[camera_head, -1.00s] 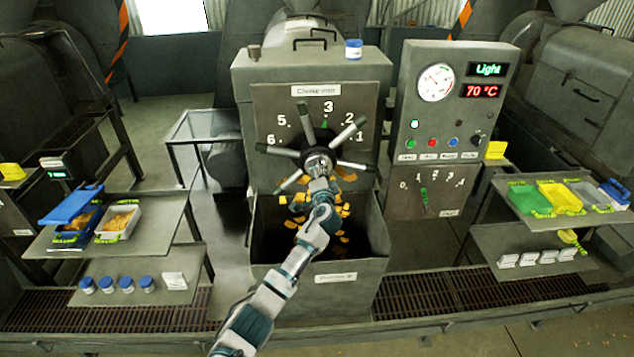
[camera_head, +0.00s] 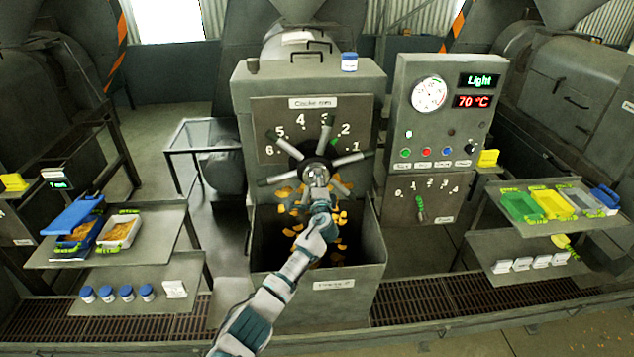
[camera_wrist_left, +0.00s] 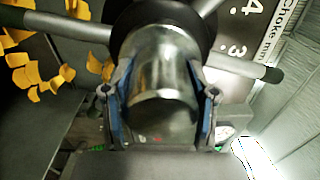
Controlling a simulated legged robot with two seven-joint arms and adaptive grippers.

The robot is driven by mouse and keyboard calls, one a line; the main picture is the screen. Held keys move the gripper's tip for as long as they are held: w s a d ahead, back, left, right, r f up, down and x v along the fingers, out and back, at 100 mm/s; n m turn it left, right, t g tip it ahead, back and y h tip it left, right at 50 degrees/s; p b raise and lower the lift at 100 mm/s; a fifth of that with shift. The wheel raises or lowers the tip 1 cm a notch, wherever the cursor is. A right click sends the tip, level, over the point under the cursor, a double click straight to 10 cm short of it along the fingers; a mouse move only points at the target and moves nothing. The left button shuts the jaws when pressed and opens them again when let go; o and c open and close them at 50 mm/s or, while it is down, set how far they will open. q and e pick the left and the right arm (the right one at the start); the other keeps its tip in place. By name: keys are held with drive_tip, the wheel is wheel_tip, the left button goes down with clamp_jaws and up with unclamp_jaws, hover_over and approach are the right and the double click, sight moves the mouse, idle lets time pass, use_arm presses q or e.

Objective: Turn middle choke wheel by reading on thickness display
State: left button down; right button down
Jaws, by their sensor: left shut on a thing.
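The middle choke wheel (camera_head: 312,161) has a dark hub and several grey spokes, on a plate marked 1 to 6. A spoke covers the 3. A green pointer (camera_head: 334,141) shows near the 2. My left gripper (camera_head: 318,186) is shut on the wheel's round metal centre piece (camera_wrist_left: 163,75), with one finger on each side in the left wrist view. A small green-lit display (camera_head: 57,185) at the left seems to read in mm, its digit too small to be sure. My right gripper is out of view.
An open bin (camera_head: 325,283) with yellow-orange pieces lies below the wheel.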

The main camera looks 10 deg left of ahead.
use_arm(q)
drive_tip(key=shift+r, duration=0.5)
drive_tip(key=c, duration=0.7)
unclamp_jaws()
drive_tip(key=o, duration=0.4)
drive_tip(key=shift+w+f, duration=0.1)
drive_tip(key=shift+w, duration=0.05)
drive_tip(key=shift+c, duration=0.2)
drive_tip(key=shift+w+f, duration=0.3)
drive_tip(key=shift+f, duration=0.15)
drive_tip(key=shift+s, duration=0.2)
drive_tip(key=v, duration=1.1)
drive_tip(key=shift+s+d, duration=0.15)
drive_tip(key=shift+s, duration=0.2)
drive_tip(key=shift+f, duration=0.15)
